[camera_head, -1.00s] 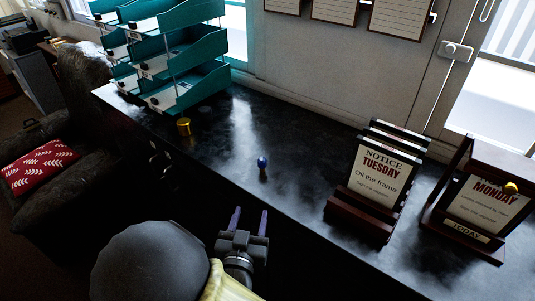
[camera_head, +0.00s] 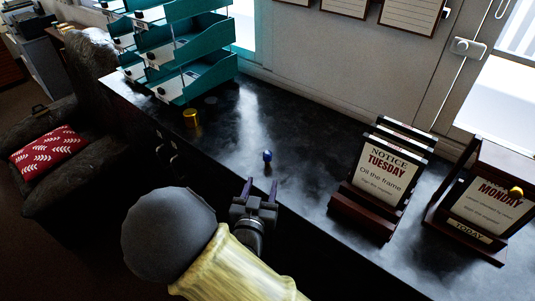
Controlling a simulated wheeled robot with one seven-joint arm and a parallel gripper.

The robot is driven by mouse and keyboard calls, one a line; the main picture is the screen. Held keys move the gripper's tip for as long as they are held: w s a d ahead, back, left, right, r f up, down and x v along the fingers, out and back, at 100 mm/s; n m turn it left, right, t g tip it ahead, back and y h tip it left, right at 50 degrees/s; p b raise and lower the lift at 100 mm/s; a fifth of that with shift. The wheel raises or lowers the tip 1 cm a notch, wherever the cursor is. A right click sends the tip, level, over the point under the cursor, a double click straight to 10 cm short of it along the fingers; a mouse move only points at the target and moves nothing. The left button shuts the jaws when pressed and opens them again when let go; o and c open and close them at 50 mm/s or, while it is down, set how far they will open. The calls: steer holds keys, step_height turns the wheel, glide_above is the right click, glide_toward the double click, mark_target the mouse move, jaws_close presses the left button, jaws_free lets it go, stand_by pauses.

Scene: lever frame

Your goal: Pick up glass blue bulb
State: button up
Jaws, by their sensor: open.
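The small blue glass bulb (camera_head: 267,156) stands on the dark, glossy counter (camera_head: 310,150), near its front edge and about the middle of the view. My gripper (camera_head: 260,186) is open and empty. Its two purple-tinted fingers point toward the bulb from the front of the counter. In the picture the fingertips sit just below the bulb, with a small gap between. How high the fingers are relative to the bulb is hard to tell.
Dark wooden holders with a Tuesday notice (camera_head: 387,172) and a Monday notice (camera_head: 487,207) stand at right. An armchair (camera_head: 60,155) is at left. Counter around the bulb is clear.

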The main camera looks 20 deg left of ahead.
mark_target(267, 156)
steer(key=w, duration=0.2)
steer(key=w+p, duration=0.1)
steer(key=w, duration=0.2)
steer(key=shift+w+a+r+p, duration=0.1)
steer(key=shift+w+a+p, duration=0.15)
steer(key=shift+w+p, duration=0.15)
steer(key=shift+w+a, duration=0.1)
steer(key=shift+w, duration=0.1)
steer(key=shift+w+a+p, duration=0.1)
steer(key=shift+w+p, duration=0.2)
steer(key=w, duration=0.1)
steer(key=w+p, duration=0.1)
steer(key=w, duration=0.1)
steer(key=w+p, duration=0.1)
steer(key=shift+w+a, duration=0.3)
steer(key=shift+w, duration=0.1)
steer(key=shift+s+a, duration=0.3)
steer(key=shift+d, duration=0.1)
steer(key=shift+w, duration=0.1)
steer(key=c, duration=1.1)
